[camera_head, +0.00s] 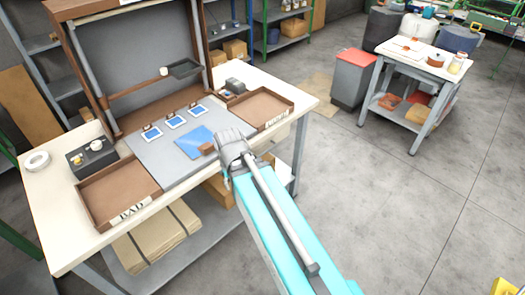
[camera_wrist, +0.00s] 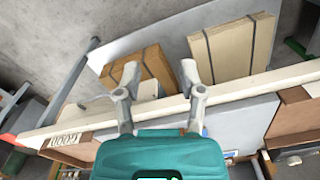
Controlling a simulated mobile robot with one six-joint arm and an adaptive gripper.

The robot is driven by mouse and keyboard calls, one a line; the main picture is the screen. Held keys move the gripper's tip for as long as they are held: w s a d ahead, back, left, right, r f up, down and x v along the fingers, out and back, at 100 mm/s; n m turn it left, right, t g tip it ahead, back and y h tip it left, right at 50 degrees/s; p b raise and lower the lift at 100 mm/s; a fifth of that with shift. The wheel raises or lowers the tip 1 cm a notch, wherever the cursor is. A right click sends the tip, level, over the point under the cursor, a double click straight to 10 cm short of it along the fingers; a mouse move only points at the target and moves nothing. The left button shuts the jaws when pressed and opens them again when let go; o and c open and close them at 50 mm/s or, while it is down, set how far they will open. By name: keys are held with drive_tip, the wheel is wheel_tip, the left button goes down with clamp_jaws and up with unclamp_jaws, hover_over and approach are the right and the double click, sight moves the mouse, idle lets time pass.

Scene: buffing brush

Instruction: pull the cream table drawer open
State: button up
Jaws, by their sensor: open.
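The cream table (camera_head: 45,215) is a workbench with a pale top; its front edge crosses the wrist view (camera_wrist: 240,90). A small pale piece (camera_wrist: 149,89) shows just beyond the edge, between my fingers. My gripper (camera_wrist: 160,72) is open and empty, its two fingers reaching over the front edge in the picture. I cannot tell its height or whether it touches the table. In the head view my arm covers the middle of the front edge and most of the gripper.
The BAD tray (camera_head: 90,203) and GOOD tray (camera_head: 285,104) stand on the top beside a grey mat (camera_head: 148,150). Strapped cardboard packs (camera_head: 150,240) lie on the lower shelf. A red-lidded bin (camera_head: 352,78) and side table (camera_head: 393,60) stand right; floor in front is clear.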

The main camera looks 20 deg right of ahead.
drive_tip(key=shift+d, duration=0.2)
drive_tip(key=w+d+f+m+t+y+b, duration=0.45)
drive_tip(key=w+d+f+y+b, duration=0.25)
drive_tip(key=w+d+f+b, duration=0.8)
drive_tip(key=d+f+m+t+y+b, duration=0.1)
drive_tip(key=d+m+t+y+b, duration=0.2)
drive_tip(key=d+b, duration=1.3)
drive_tip(key=d+m+t, duration=0.1)
drive_tip(key=m+t, duration=0.2)
drive_tip(key=t, duration=0.1)
drive_tip(key=shift+y, duration=0.3)
drive_tip(key=shift+w+f, duration=0.15)
drive_tip(key=shift+w, duration=0.1)
